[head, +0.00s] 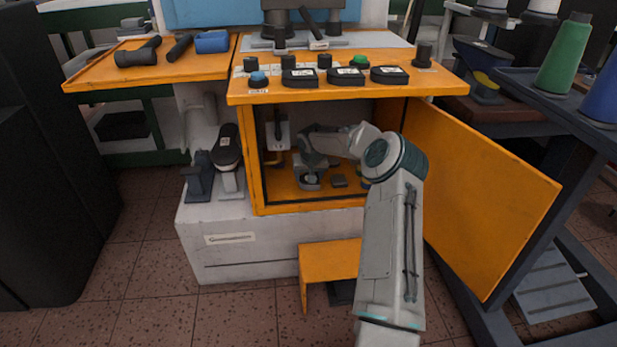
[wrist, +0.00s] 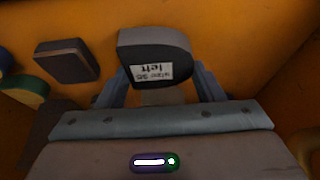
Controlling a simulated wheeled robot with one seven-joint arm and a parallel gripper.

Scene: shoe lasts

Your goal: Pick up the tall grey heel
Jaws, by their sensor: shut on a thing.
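The grey heel (wrist: 155,45) is a dark grey block with a rounded side and a white label, upside down in the wrist view, that includes the word "left". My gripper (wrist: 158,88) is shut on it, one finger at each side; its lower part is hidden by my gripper. In the head view, the heel (head: 307,184) is low inside the open orange cabinet, at the end of my arm. My gripper (head: 311,171) there is small and partly hidden. I cannot tell whether the heel touches the cabinet floor.
A flat dark block (wrist: 67,60) lies beside the heel; green and blue round things (wrist: 24,90) are at the wrist view's left edge. The cabinet door (head: 485,190) stands open at right. The cabinet's left wall (head: 252,165) is close. Black labelled pieces (head: 346,76) sit on top.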

